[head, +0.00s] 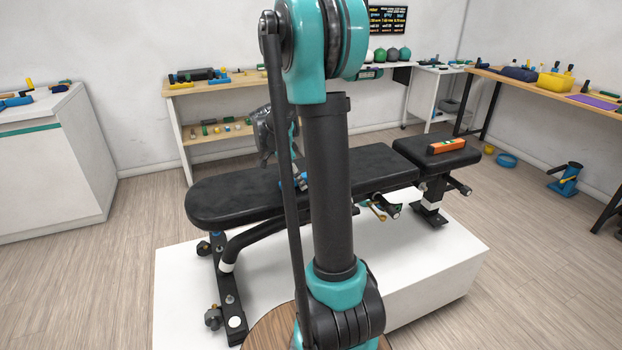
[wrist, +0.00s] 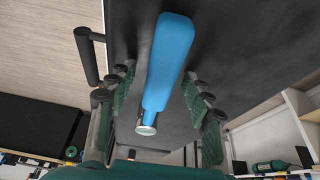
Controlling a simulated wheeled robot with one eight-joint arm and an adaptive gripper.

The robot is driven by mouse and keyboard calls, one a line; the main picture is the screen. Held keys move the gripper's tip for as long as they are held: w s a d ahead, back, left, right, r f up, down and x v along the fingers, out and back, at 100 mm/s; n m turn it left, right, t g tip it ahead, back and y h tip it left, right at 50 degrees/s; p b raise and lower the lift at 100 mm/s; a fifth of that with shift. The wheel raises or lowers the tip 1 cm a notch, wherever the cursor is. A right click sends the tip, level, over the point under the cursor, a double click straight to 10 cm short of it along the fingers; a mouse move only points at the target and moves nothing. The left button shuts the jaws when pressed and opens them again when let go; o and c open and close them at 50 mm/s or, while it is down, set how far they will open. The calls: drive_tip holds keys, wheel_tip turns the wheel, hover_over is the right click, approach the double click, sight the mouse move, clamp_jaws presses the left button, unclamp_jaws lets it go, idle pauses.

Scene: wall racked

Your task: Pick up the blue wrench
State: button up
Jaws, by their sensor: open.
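The blue wrench (wrist: 168,62) lies on the black padded bench (wrist: 245,55). In the wrist view its long blue body runs between my gripper's fingers, with a small pale metallic end towards the palm. My gripper (wrist: 160,92) is open, with one green-padded finger on each side of the wrench and a visible gap to each. In the head view my arm hides part of the wrench; a blue piece (head: 287,183) shows beside it on the bench (head: 235,196). My gripper (head: 266,150) is partly hidden there too.
An orange level (head: 446,146) lies on the bench's right-hand pad. The bench stands on a white platform (head: 430,262). A white cabinet (head: 50,165) stands at left, a wooden shelf (head: 215,88) behind, and a tool-covered table (head: 603,112) at right.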

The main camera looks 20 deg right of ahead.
drive_tip(key=shift+f, duration=0.2)
clamp_jaws()
idle(0.3)
